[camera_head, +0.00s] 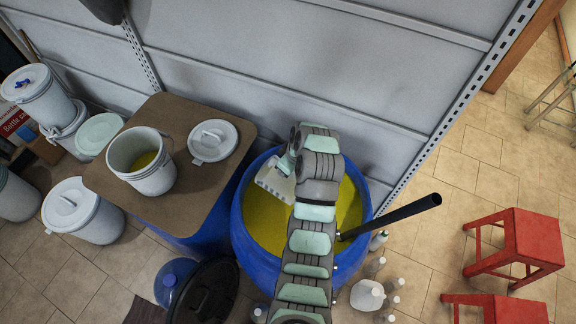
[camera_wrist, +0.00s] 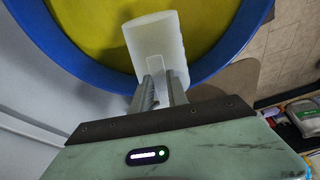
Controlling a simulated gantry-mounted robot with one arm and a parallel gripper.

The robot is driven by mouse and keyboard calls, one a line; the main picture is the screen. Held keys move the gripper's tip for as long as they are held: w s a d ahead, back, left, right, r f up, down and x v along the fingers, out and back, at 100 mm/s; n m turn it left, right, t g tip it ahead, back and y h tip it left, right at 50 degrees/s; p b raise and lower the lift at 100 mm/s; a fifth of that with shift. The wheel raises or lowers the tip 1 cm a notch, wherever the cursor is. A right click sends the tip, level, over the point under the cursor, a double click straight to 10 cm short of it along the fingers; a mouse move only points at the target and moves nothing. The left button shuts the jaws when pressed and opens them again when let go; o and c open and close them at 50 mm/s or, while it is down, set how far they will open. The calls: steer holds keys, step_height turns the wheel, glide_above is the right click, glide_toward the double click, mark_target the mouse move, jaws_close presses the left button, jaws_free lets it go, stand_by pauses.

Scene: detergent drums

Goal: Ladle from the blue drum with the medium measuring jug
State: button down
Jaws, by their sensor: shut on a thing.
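The blue drum (camera_head: 240,222) stands in the middle of the head view, open and holding yellow liquid (camera_head: 258,226). Its blue rim and the yellow liquid also show in the wrist view (camera_wrist: 95,40). My gripper (camera_wrist: 160,90) is shut on the handle of a translucent white measuring jug (camera_wrist: 153,42). My arm hides part of the drum.
A black pipe (camera_head: 395,215) sticks out over the drum's right rim. A white bucket (camera_head: 142,160) with some yellow inside and a white lid (camera_head: 213,140) sit on a brown board to the left. Red stools (camera_head: 525,240) stand at right. A grey wall is behind.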

mark_target(288, 188)
steer(key=shift+d+f+b, duration=0.1)
steer(key=shift+f+b, duration=1.2)
steer(key=shift+f, duration=4.95)
steer(key=shift+s+d+f, duration=0.1)
steer(key=shift+d+f, duration=0.1)
steer(key=shift+f, duration=0.15)
steer(key=shift+s+d+f+y+b, duration=0.3)
steer(key=shift+d+b, duration=0.2)
steer(key=shift+b, duration=0.2)
steer(key=shift+s+d+f+t+y+b, duration=0.3)
steer(key=shift+f+b, duration=0.15)
steer(key=shift+b, duration=0.15)
steer(key=shift+d+f+b, duration=0.2)
steer(key=shift+d+b, duration=0.1)
steer(key=shift+b, duration=0.3)
steer(key=shift+s+d+f+t+y+b, duration=0.6)
steer(key=shift+y+b, duration=0.3)
steer(key=shift+b, duration=0.45)
steer(key=shift+w+a, duration=0.1)
steer(key=shift+d+b, duration=0.25)
steer(key=shift+b, duration=0.35)
